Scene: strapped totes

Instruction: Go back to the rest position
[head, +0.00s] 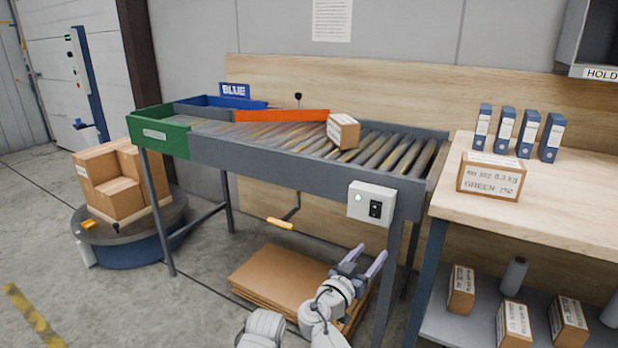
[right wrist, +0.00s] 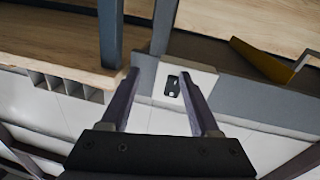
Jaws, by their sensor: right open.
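My right gripper (head: 366,259) is in front of the roller conveyor (head: 290,172), below its right end and low over the flattened cardboard. Its two fingers are apart with nothing between them. In the right wrist view the open fingers (right wrist: 160,76) point toward the white switch box (right wrist: 205,78), with a gap of unclear depth. The switch box (head: 371,203) also shows in the head view on the conveyor's front rail, with a green light and a dark switch. My left gripper is not in view.
A carton (head: 343,131) rests on the rollers beside an orange diverter bar (head: 283,115). A workbench (head: 560,208) with a GREEN-labelled carton (head: 490,176) stands at right. Flat cardboard (head: 279,276) lies under the conveyor. A round platform (head: 132,245) carries cartons at left. Front-left floor is clear.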

